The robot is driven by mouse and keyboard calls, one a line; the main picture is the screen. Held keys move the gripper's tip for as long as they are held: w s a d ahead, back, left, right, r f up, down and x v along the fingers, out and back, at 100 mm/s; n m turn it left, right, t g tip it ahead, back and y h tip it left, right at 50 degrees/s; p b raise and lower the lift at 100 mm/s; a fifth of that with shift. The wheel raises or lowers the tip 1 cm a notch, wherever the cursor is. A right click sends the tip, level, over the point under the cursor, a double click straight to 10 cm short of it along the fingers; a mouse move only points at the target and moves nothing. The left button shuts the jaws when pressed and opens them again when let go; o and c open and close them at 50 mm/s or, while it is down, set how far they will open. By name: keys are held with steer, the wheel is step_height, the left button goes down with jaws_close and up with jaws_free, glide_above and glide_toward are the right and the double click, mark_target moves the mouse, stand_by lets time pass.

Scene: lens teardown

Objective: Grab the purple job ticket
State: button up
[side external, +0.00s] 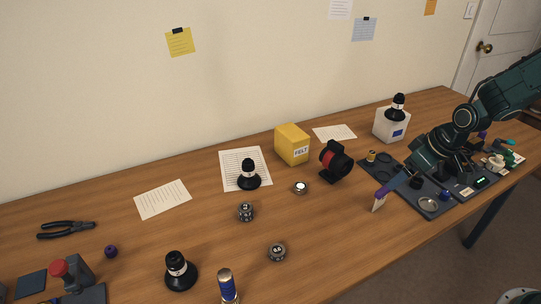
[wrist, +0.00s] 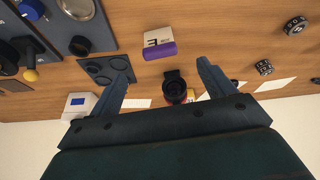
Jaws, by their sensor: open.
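The purple job ticket (side external: 379,203) is a white upright piece with a purple strip along its top, standing on the table left of the dark tray. In the wrist view the ticket (wrist: 160,44) shows a white face with dark lettering and the purple strip facing me. It lies just beyond the fingertips, roughly centred between them. My gripper (wrist: 160,64) is open, with nothing between its fingers. In the side view my gripper (side external: 390,186) is close to the ticket's purple top; I cannot tell whether they touch.
A dark parts tray (side external: 428,204) lies to the right of the ticket. A black cylindrical device with a red part (side external: 337,161) and a yellow felt box (side external: 292,145) stand behind left. A white box (side external: 391,125) is at the back.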

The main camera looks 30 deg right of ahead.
mark_target(387, 190)
steer(key=shift+x, duration=3.05)
steer(key=shift+f, duration=0.1)
steer(key=shift+x, duration=2.5)
steer(key=c, duration=1.1)
